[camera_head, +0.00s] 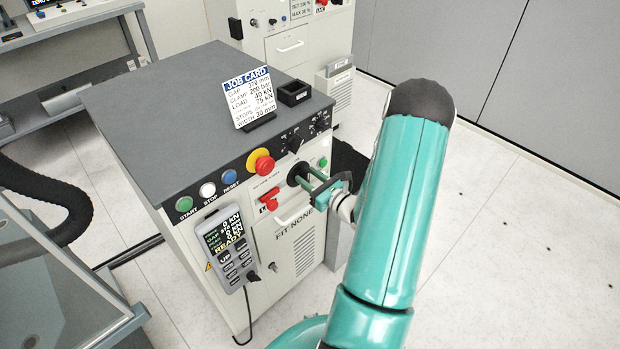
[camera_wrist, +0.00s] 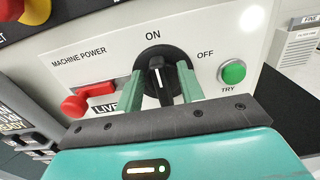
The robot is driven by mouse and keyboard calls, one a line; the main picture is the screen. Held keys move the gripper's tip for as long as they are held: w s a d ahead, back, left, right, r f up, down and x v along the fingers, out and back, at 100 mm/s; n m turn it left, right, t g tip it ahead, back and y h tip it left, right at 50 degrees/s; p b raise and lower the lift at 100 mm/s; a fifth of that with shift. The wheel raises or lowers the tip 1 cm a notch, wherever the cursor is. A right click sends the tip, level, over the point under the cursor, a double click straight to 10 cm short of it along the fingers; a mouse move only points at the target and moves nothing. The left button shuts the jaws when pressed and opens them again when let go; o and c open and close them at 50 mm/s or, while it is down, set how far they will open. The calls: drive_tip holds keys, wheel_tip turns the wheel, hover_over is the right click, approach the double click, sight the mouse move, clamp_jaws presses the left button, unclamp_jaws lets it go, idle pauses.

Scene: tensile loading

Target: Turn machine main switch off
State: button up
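The main switch is a black rotary knob (camera_wrist: 157,72) on the cabinet's front panel, between the words MACHINE POWER and OFF. Its white pointer line points up, at ON; OFF is to the right. In the head view the knob (camera_head: 297,173) is partly hidden by my gripper (camera_head: 309,182). In the wrist view the two green fingers of my gripper (camera_wrist: 162,86) stand on the left and right of the knob's grip. A gap shows on each side of the grip, so the fingers look open around it. Contact deeper in cannot be told.
A red handle (camera_wrist: 75,105) by a LIVE label is left of the knob; a green TRY button (camera_wrist: 232,72) is right. A yellow-and-red emergency stop (camera_head: 261,162) is up-left. A pendant (camera_head: 226,245) hangs on the cabinet (camera_head: 200,100). A job card (camera_head: 250,97) stands on top.

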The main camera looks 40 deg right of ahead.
clamp_jaws()
drive_tip(key=shift+m, duration=0.3)
drive_tip(key=shift+d+f+m, duration=0.3)
drive_tip(key=shift+f+m, duration=0.05)
drive_tip(key=shift+m, duration=2.6)
drive_tip(key=shift+d+f+m, duration=0.35)
drive_tip(key=shift+f+m, duration=0.05)
drive_tip(key=shift+m, duration=2.5)
drive_tip(key=shift+d+f+m, duration=0.3)
drive_tip(key=shift+f+m, duration=0.05)
drive_tip(key=shift+m, duration=2.6)
unclamp_jaws()
